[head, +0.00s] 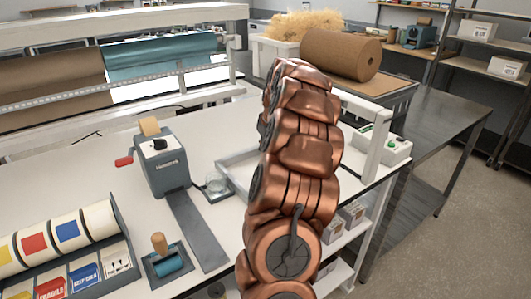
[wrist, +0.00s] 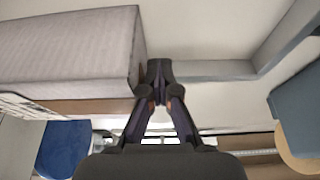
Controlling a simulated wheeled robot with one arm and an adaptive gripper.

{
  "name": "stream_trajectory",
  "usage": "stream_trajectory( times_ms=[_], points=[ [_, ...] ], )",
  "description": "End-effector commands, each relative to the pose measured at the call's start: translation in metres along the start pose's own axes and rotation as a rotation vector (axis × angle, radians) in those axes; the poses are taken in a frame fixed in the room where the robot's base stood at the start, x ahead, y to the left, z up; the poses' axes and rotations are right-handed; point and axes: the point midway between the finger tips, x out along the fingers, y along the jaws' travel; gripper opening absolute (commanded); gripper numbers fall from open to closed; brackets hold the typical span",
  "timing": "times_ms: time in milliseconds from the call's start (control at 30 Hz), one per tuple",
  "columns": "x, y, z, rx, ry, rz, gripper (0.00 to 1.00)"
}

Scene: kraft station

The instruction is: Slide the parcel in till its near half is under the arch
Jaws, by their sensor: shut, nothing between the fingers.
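In the wrist view, which appears upside down, a large box that looks like the parcel (wrist: 70,50) fills the upper left. Its side looks grey and shaded, with a brown strip and part of a white label along its lower edge. My gripper (wrist: 159,72) is shut and empty, its fingertips beside the box's right end; I cannot tell whether they touch it. In the head view, the white arch (head: 376,142) stands to the right of my arm, only its crossbar end and one post showing. My arm hides the parcel and my gripper there.
A grey tray rim (wrist: 205,70) lies near the fingertips. A white unit with a green button (head: 394,150) adjoins the arch. Label rolls (head: 50,240) are at front left.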

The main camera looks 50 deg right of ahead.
Motion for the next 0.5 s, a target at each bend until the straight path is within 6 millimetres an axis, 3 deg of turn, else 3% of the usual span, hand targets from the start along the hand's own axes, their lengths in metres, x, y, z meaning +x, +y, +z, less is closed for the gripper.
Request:
stream_trajectory(
  times_ms=[500],
  points=[
    [0.0001,0.0106,0.0007,0.001,-0.001,0.000,0.00]
  ],
)
